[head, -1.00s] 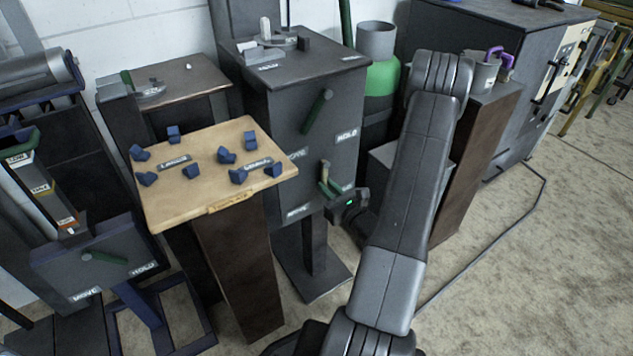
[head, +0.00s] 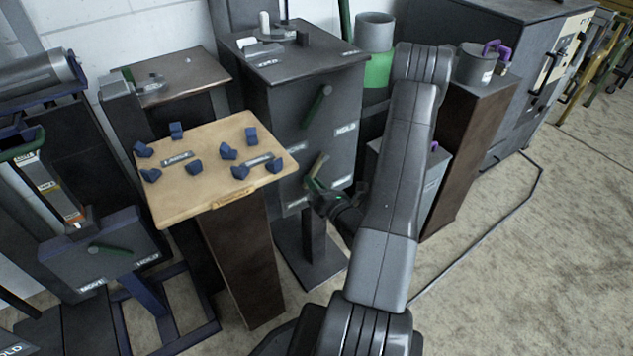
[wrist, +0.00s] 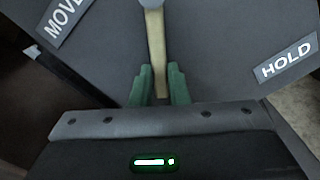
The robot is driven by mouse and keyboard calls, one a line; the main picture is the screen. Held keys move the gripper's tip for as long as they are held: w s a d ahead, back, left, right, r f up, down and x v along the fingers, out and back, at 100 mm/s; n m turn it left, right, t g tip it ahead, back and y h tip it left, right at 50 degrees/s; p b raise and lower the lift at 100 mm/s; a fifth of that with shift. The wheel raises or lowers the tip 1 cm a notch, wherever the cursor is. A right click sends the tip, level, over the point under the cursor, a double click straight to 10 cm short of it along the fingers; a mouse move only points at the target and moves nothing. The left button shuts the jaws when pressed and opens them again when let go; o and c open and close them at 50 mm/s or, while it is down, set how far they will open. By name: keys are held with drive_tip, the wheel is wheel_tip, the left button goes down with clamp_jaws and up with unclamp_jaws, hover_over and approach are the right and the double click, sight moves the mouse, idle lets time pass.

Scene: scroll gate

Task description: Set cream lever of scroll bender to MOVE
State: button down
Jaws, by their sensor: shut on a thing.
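The cream lever (wrist: 154,45) is on the front of a dark grey cabinet (head: 316,120). In the wrist view it runs from a pivot at the top edge down between the green fingers of my gripper (wrist: 157,88), which is shut on its free end. A MOVE label (wrist: 64,18) is to its left and a HOLD label (wrist: 287,57) to its right; the lever lies between them, on neither. In the head view my gripper (head: 315,187) is at the lower front of the cabinet, partly hiding the lever (head: 320,163).
A wooden-topped stand (head: 215,165) with several blue blocks is close on the left. A brown pedestal (head: 465,150) stands to the right. Floor (head: 520,270) is open at the right.

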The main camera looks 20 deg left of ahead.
idle(0.4)
drive_tip(key=c, duration=1.4)
unclamp_jaws()
drive_tip(key=shift+s+d, duration=0.1)
drive_tip(key=p+v, duration=0.1)
drive_tip(key=v, duration=1.2)
drive_tip(key=shift+s+d, duration=0.2)
drive_tip(key=shift+d, duration=0.05)
drive_tip(key=b+x, duration=0.1)
drive_tip(key=x, duration=1.3)
drive_tip(key=shift+s+d, duration=0.1)
